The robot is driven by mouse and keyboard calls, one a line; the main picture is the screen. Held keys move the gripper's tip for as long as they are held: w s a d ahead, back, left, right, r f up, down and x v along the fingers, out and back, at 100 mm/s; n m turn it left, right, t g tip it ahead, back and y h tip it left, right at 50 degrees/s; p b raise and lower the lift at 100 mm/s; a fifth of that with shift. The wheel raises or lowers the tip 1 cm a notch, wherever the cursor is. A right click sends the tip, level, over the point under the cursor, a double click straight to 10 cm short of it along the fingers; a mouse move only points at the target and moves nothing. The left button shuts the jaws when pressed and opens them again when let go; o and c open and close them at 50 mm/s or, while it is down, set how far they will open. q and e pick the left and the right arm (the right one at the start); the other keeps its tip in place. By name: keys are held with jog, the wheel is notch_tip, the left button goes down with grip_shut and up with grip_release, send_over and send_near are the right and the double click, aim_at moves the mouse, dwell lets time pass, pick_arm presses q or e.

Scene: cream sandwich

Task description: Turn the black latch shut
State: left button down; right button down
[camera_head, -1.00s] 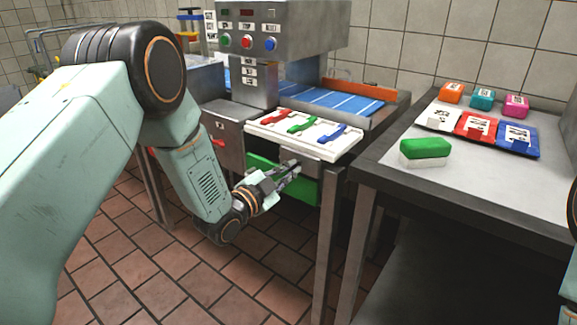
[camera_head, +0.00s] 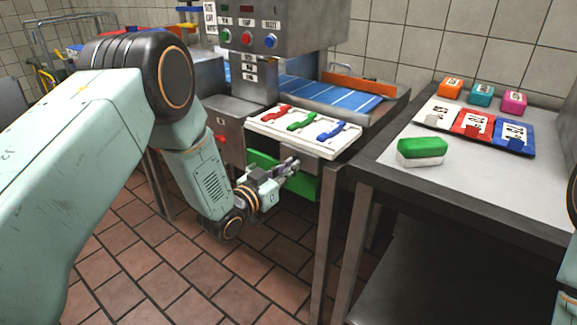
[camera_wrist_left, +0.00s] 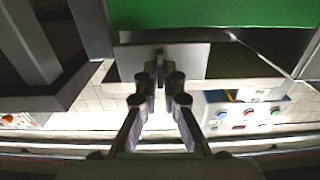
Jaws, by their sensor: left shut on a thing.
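My left gripper (camera_head: 293,164) is at the front of the machine, just below the white tray and in front of a green panel (camera_head: 263,161). In the left wrist view my left gripper (camera_wrist_left: 160,72) has its fingertips together on a small dark piece, which looks like the black latch (camera_wrist_left: 160,56). The latch stands against a grey metal plate (camera_wrist_left: 192,60) beside the green panel. The fingers hide most of the latch, so its exact angle cannot be told. In the head view it cannot be made out. My right gripper is out of view.
The white tray (camera_head: 262,124) above holds red, green and blue handled pieces. A control box (camera_head: 300,20) with buttons stands behind. A steel table (camera_head: 480,190) to the right carries a green-and-white block (camera_head: 422,150) and coloured packets. Table legs stand close right of my gripper.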

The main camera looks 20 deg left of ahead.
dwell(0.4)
pick_arm(q)
jog(key=c, duration=1.5)
grip_release()
jog(key=v, duration=1.2)
